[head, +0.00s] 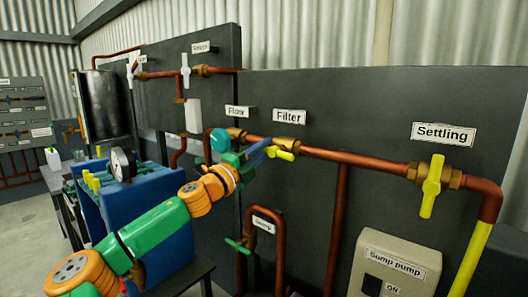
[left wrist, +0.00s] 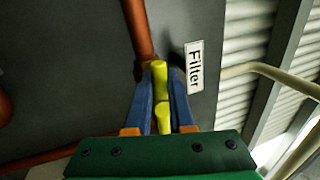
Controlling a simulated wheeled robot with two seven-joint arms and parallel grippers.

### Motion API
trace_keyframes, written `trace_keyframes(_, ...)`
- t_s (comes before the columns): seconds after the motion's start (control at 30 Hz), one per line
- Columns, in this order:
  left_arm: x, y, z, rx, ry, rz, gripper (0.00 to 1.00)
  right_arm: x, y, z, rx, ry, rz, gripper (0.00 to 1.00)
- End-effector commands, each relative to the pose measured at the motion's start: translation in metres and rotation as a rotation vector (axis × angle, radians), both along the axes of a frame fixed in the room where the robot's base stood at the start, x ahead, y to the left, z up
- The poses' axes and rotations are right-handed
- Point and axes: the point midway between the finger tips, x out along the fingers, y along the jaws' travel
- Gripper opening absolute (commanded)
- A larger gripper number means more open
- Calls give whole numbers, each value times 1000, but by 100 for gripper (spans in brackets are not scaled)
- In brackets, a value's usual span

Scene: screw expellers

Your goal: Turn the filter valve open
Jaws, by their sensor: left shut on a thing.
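The filter valve has a yellow handle (head: 282,154) on a brass body (head: 288,144) in the copper pipe, under the "Filter" label (head: 289,116). My left gripper (head: 270,151) reaches it from the left in the head view. In the left wrist view the yellow handle (left wrist: 163,95) lies between the two blue fingers of my left gripper (left wrist: 163,88), which is shut on it. The "Filter" label also shows in the left wrist view (left wrist: 194,67). Part of the handle is hidden by the fingers. My right gripper is not in view.
The settling valve (head: 432,185) with its yellow handle is on the same pipe (head: 355,158) to the right. The sump pump box (head: 393,268) is below it. A green-handled valve (head: 238,246) sits lower left of the filter valve. A blue machine with a gauge (head: 122,165) stands left.

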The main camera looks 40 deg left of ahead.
Motion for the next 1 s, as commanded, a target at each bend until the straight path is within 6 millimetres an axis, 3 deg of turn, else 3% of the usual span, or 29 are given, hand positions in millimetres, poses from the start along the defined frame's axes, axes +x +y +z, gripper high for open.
trace_keyframes(0.77,-1,1,0,-97,-16,2,0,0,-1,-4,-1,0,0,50)
trace_keyframes(0.8,-1,1,0,-97,-16,2,23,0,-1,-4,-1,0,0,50)
trace_keyframes(0.9,-1,1,0,-97,-15,1,50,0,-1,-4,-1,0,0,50)
trace_keyframes(1.0,0,0,-1,-96,-14,1,50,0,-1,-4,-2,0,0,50)
